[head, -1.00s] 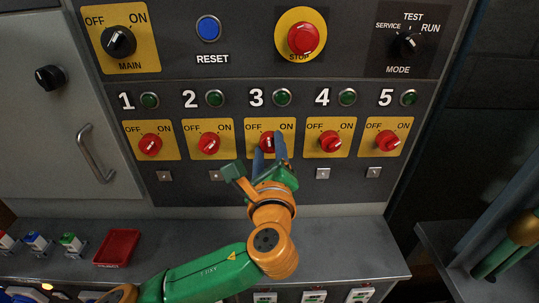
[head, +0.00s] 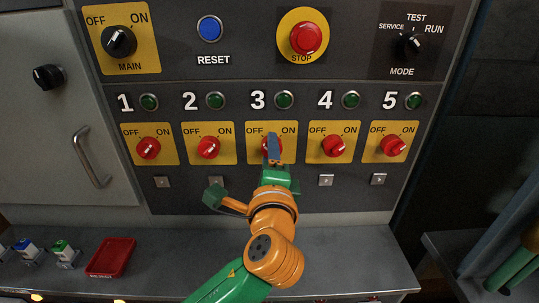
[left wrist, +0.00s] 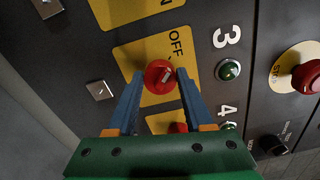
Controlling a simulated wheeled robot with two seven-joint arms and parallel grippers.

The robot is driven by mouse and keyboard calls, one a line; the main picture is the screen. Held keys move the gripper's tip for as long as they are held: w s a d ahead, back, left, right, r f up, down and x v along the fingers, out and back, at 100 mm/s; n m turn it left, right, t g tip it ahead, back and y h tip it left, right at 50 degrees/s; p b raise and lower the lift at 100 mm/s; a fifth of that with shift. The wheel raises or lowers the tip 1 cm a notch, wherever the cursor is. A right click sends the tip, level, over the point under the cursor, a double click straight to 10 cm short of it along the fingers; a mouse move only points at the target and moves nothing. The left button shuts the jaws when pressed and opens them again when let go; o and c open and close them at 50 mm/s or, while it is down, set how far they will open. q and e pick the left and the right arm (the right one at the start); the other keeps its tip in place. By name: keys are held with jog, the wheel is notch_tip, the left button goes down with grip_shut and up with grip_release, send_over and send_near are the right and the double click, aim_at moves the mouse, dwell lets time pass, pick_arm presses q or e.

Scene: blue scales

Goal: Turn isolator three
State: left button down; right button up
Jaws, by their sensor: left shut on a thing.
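Isolator three is a red knob (head: 265,146) on a yellow OFF/ON plate (head: 288,153), under the white 3 and a round green lamp (head: 284,100). My left gripper (head: 273,148) is shut on this knob, its blue fingers seen nearly edge-on in the head view and partly covering it. In the left wrist view, the knob (left wrist: 158,76) sits between the two fingers of the gripper (left wrist: 158,80). The knob's white mark points to the upper right there, on the side of the OFF label (left wrist: 175,42); the ON label is hidden there. My right gripper is not in view.
Isolator two (head: 208,148) and isolator four (head: 333,147) are close on either side. The red stop button (head: 306,37) and blue reset button (head: 209,29) are above. A red tray (head: 110,257) lies on the grey ledge (head: 350,250) below, left of my arm.

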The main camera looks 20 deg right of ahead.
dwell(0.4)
pick_arm(q)
jog(key=shift+c, duration=1.5)
grip_release()
jog(key=shift+d, duration=0.1)
jog(key=b+v, duration=0.1)
jog(key=v, duration=0.6)
jog(key=shift+b, duration=0.3)
